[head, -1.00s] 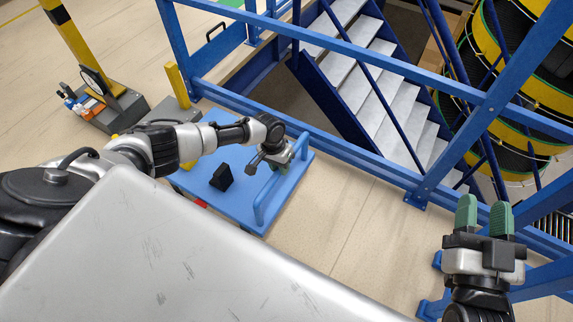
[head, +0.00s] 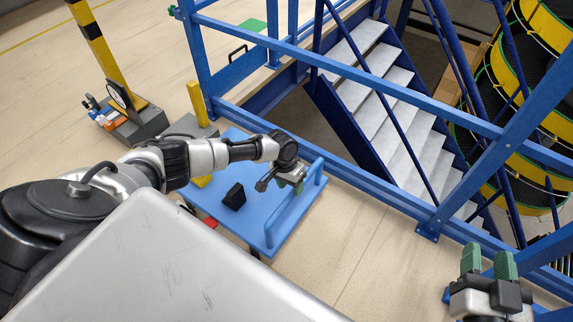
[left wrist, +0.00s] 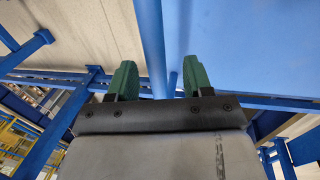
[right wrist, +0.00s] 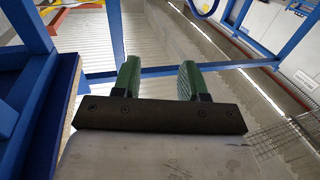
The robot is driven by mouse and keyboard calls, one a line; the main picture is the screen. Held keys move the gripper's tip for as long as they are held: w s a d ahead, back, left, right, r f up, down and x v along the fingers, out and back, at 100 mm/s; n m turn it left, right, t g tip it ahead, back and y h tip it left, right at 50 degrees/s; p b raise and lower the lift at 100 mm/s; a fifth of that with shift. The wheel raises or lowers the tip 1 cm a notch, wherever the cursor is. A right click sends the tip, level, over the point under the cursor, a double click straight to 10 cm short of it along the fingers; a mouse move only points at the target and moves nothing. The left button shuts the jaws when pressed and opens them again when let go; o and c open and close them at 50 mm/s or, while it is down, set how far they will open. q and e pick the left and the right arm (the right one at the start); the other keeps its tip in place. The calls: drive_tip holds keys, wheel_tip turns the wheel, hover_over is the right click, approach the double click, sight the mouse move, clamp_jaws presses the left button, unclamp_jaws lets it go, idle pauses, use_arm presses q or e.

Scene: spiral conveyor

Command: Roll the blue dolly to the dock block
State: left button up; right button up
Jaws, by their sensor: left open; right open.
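The blue dolly (head: 262,205) stands on the floor beside the blue railing, a small black wedge-shaped thing (head: 234,196) on its deck. Its blue push handle (head: 296,214) runs along the right side. My left gripper (head: 299,180) is at the far part of this handle. In the left wrist view the handle bar (left wrist: 152,45) passes between the open green fingers (left wrist: 155,78), with gaps visible. My right gripper (head: 488,262) is open and empty at the lower right. A grey block (head: 190,128) with a yellow post lies beyond the dolly; I cannot tell whether it is the dock block.
Blue railing (head: 350,166) runs close along the dolly's far side, with grey stairs (head: 385,100) behind it. A grey base with a dial (head: 140,124) and a yellow-black post (head: 95,45) stand at the upper left. Bare floor (head: 350,250) lies right of the dolly.

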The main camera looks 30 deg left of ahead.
use_arm(q)
wheel_tip(320, 180, up, 8)
drive_tip(key=a+p, duration=0.1)
drive_tip(key=p, duration=0.2)
drive_tip(key=shift+a+r, duration=0.2)
drive_tip(key=shift+a, duration=0.2)
use_arm(e)
drive_tip(key=s+d+f+g+h, duration=0.2)
drive_tip(key=s+d+f+g, duration=0.1)
drive_tip(key=s+f+g, duration=0.4)
drive_tip(key=shift+d+f+m+g+h, duration=0.35)
drive_tip(key=shift+f+g, duration=0.55)
drive_tip(key=shift+g, duration=0.3)
use_arm(q)
drive_tip(key=shift+d, duration=0.1)
use_arm(e)
drive_tip(key=shift+a, duration=0.1)
